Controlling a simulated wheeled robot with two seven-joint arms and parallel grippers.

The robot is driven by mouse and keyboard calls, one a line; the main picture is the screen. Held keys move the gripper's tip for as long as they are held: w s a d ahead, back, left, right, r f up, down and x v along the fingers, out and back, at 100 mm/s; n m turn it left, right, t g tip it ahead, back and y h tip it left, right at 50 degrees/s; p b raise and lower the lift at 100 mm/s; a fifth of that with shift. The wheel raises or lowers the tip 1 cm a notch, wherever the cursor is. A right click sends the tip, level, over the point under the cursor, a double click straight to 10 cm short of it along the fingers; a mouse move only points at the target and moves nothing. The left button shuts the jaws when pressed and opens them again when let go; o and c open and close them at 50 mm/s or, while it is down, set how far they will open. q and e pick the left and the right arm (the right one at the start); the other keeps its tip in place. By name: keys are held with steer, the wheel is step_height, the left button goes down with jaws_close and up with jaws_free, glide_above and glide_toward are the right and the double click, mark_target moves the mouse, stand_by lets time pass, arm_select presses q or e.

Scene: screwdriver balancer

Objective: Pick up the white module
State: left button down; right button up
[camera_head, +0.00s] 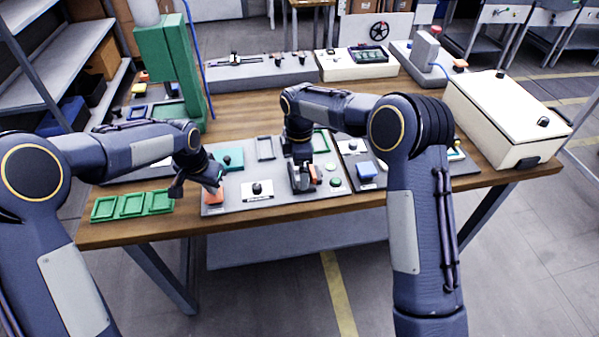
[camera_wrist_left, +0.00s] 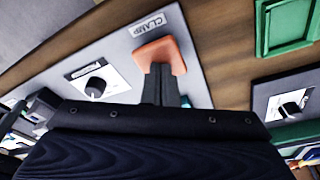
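A white plate with a black knob (camera_head: 257,190) lies on the grey board (camera_head: 232,208). A like white plate with a dark knob shows in the left wrist view (camera_wrist_left: 96,85); I cannot tell for sure which piece is the white module. My left gripper (camera_head: 218,184) is over an orange block (camera_head: 213,198) at the board's front left. In the left wrist view my left gripper (camera_wrist_left: 161,72) has its fingers together at the orange block (camera_wrist_left: 160,54), beside a CLAMP label. My right gripper (camera_head: 304,184) is low over the board's right part; its fingers and anything between them are unclear.
Green trays (camera_head: 131,206) lie at the table's front left. A green press (camera_head: 168,75) stands behind them. A cream box (camera_head: 505,115) stands at the right. A second grey panel with a blue block (camera_head: 367,170) lies right of the board, partly behind my right arm.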

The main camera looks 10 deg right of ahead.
steer(key=shift+f, duration=0.3)
steer(key=c, duration=1.1)
steer(key=shift+r, duration=0.15)
steer(key=shift+c, duration=0.2)
steer(key=shift+r, duration=7.4)
arm_select(q)
step_height(320, 180, up, 7)
steer(key=p, duration=0.4)
steer(key=shift+p, duration=0.35)
arm_select(e)
steer(key=shift+r, duration=2.35)
